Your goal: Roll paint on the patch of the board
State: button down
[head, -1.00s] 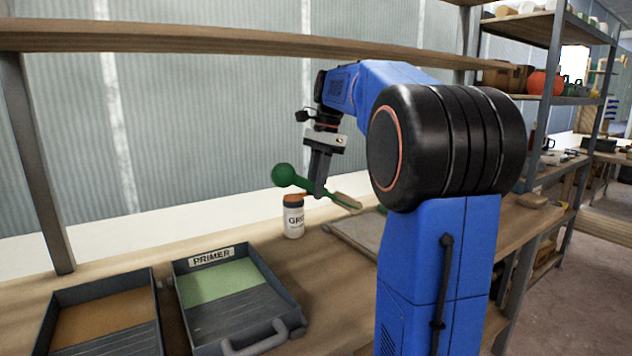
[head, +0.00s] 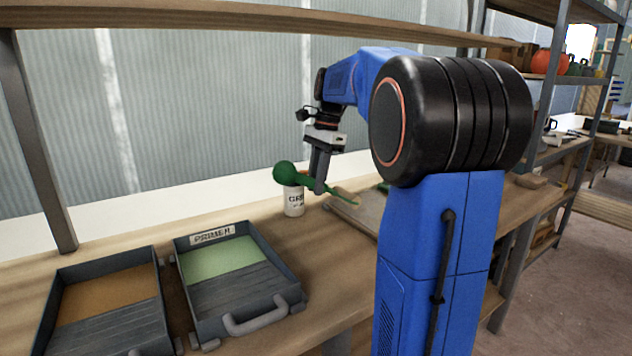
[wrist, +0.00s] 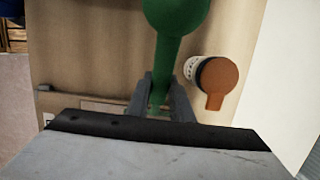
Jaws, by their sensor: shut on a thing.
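My arm hides much of the board, and I cannot make out the patch. A paint tray labelled PRIMER (head: 240,296) holds pale green paint.
A second tray (head: 112,332) with orange-brown paint stands left of the primer tray. A white jar (head: 293,204) with an orange lid, seen in the wrist view (wrist: 216,77), stands by the roller handle. A wooden shelf edge (head: 200,38) runs above the bench.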

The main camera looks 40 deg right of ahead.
aim_at(344, 191)
jog(key=shift+x, duration=0.95)
dwell(0.6)
jog(key=shift+d, duration=0.25)
jog(key=shift+s+d+r, duration=0.1)
jog(key=shift+d, duration=2.25)
jog(key=shift+d, duration=0.1)
jog(key=shift+s+d, duration=0.15)
jog(key=shift+d, duration=2.1)
jog(key=shift+s+d, duration=0.15)
jog(key=shift+d, duration=2.3)
jog(key=shift+a, duration=0.1)
